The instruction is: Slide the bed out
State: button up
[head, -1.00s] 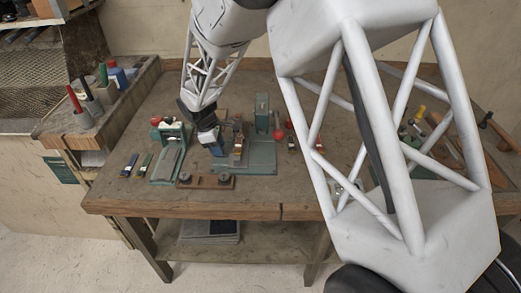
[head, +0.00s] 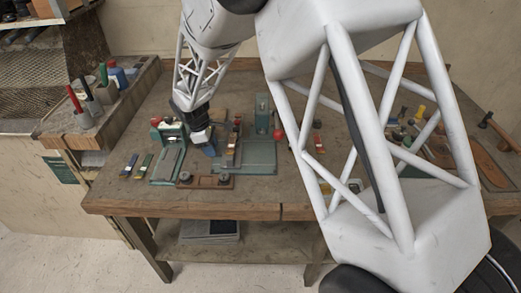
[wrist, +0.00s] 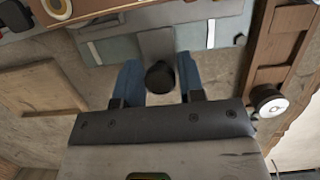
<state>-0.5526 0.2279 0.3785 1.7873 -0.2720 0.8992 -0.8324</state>
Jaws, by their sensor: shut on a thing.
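The bed (wrist: 157,44) is a grey plate lying across the grey-green base (wrist: 113,48) of the stitcher in the wrist view. A dark round knob (wrist: 160,77) sits at its near end. My gripper (wrist: 160,84) has its blue fingers on both sides of the knob, shut on it. In the head view, my gripper (head: 209,151) is low over the bench, at the left side of the green base (head: 259,157). The knob is hidden behind the fingers there, and I cannot clearly see how far the bed sticks out.
A brown board with round dark knobs (head: 205,182) lies in front of the stitcher. A second green device (head: 167,160) stands close on the left. A red ball (head: 279,134) is to the right. The front strip of the bench (head: 270,199) is clear.

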jog(key=shift+a, duration=0.85)
jog(key=o, duration=0.5)
jog(key=shift+r, duration=0.1)
jog(key=shift+d+v, duration=0.25)
jog(key=shift+v, duration=0.75)
jog(key=shift+d+v, duration=0.25)
jog(key=shift+v, duration=0.8)
jog(key=shift+d+v, duration=0.25)
jog(key=shift+v, duration=0.75)
jog(key=shift+d+r, duration=0.1)
jog(key=shift+r, duration=0.1)
jog(key=shift+d, duration=5.9)
